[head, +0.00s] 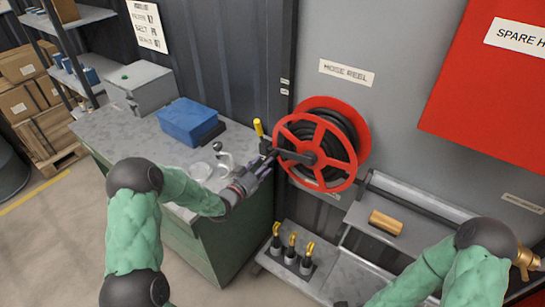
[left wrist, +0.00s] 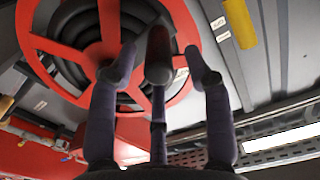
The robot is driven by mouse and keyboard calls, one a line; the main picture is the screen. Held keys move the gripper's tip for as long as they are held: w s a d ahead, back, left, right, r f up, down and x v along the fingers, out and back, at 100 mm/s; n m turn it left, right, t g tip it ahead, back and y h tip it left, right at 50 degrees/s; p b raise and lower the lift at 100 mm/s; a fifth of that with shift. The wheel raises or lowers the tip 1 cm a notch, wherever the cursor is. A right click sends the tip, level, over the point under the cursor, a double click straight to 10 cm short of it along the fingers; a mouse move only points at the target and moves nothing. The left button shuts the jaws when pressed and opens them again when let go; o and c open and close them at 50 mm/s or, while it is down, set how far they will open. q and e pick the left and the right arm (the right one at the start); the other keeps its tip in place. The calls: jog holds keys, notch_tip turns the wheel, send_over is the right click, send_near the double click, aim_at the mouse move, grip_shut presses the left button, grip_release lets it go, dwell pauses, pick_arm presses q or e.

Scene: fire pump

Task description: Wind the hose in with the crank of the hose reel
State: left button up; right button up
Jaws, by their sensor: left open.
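The red hose reel (head: 338,115) with black hose coiled on it hangs on the grey wall panel under a "HOSE REEL" label. Its dark crank (head: 293,156) reaches left from the hub. My left gripper (head: 268,162) is open at the outer end of the crank, close to the reel's left rim. In the left wrist view the fingers (left wrist: 158,68) point at the reel (left wrist: 105,25). A dark shape lies in the middle between the outer fingers; I cannot tell whether it is the crank's grip or a finger, or whether anything touches.
A workbench (head: 140,135) with a blue box (head: 188,121) stands left of the reel. A yellow handle (head: 258,127) is just beside my left gripper. Below are several yellow-hooked fittings (head: 291,248) and a shelf with a brass-coloured cylinder (head: 386,222). A red cabinet (head: 490,90) is at right.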

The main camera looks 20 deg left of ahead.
aim_at(277, 151)
pick_arm(q)
jog(key=x, duration=0.6)
jog(key=shift+s, duration=0.1)
grip_shut()
